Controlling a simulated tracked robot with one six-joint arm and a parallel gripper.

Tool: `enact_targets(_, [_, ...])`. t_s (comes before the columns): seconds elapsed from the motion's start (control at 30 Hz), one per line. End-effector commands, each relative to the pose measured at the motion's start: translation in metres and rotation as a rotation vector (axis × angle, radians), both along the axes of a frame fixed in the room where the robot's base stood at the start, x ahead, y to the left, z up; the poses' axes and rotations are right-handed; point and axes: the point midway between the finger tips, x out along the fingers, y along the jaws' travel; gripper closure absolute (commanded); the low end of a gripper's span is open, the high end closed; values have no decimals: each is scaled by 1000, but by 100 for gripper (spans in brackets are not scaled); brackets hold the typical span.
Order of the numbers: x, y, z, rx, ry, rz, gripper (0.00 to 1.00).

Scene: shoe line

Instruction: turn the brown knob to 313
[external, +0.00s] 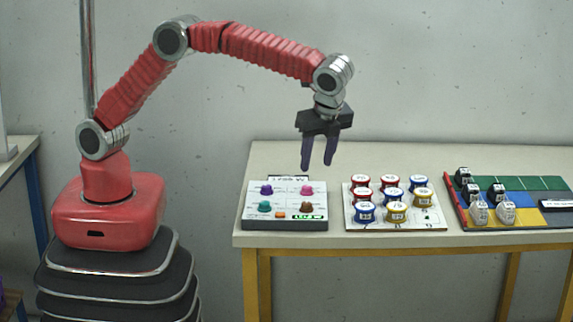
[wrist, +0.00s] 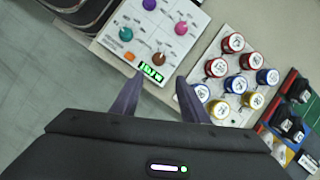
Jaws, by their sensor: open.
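The brown knob (external: 307,207) is at the lower right of the white control panel (external: 254,222), just above a small green-lit display (external: 309,217). In the wrist view the brown knob (wrist: 158,58) shows beyond my fingertips, with the display (wrist: 151,74) beside it. The display's digits are too small to read surely. Purple (external: 267,190), pink (external: 307,190) and teal (external: 265,206) knobs share the panel. My gripper (external: 319,165) is open and empty, pointing down, above and apart from the panel.
An orange button (external: 280,214) lies left of the display. Further right, a coloured tray (external: 530,184) holds several black and white shoes. The table's front edge (external: 380,238) is close to the panel.

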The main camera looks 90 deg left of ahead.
Motion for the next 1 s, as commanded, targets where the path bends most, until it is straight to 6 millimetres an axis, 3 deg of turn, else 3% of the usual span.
enact_targets(0.57, [-3,3,-6,-1,15,-21,59])
enact_targets(1.0, [-11,25,-60,0,17,-20,59])
